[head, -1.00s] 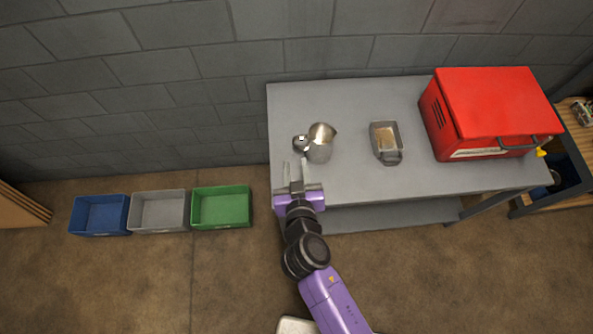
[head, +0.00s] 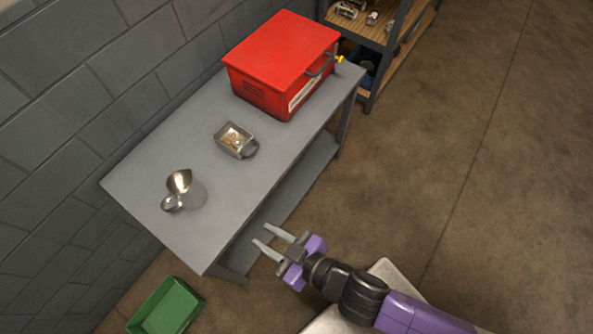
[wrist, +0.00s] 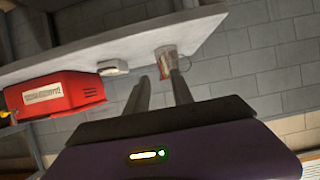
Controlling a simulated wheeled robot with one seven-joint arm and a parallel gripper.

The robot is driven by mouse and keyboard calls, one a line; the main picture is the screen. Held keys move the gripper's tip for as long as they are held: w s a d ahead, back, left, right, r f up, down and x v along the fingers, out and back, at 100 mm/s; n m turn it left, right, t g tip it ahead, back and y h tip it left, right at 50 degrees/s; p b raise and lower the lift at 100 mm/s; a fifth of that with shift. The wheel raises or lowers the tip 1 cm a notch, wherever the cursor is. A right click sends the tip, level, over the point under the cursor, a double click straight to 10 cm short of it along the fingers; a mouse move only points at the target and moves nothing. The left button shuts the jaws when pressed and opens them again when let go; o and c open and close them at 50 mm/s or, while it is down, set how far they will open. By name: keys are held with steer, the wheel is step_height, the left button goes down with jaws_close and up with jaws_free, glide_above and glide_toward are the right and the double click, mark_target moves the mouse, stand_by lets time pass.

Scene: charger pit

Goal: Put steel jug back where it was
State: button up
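My gripper (head: 268,240) is open and empty, off the front edge of the table and apart from the jug. In the wrist view its two fingers (wrist: 160,85) are spread with nothing between them.
A small metal tin with a handle (head: 236,140) sits mid-table. A red box (head: 280,65) stands at the far end. A green bin (head: 168,308) is on the floor at lower left. A wooden shelf rack (head: 375,35) stands behind. The floor at right is clear.

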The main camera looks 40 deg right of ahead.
steer(key=s+d+r+m+t+h, duration=0.1)
steer(key=s+d+r, duration=0.5)
steer(key=r, duration=0.3)
steer(key=s+d+r+m+t+h, duration=0.1)
steer(key=s+d+r+m+h, duration=0.1)
steer(key=s+d+r, duration=0.4)
steer(key=s+r, duration=0.2)
steer(key=s, duration=0.1)
steer(key=shift+d+r+h, duration=0.3)
steer(key=shift+d+r, duration=0.05)
steer(key=shift+o, duration=0.2)
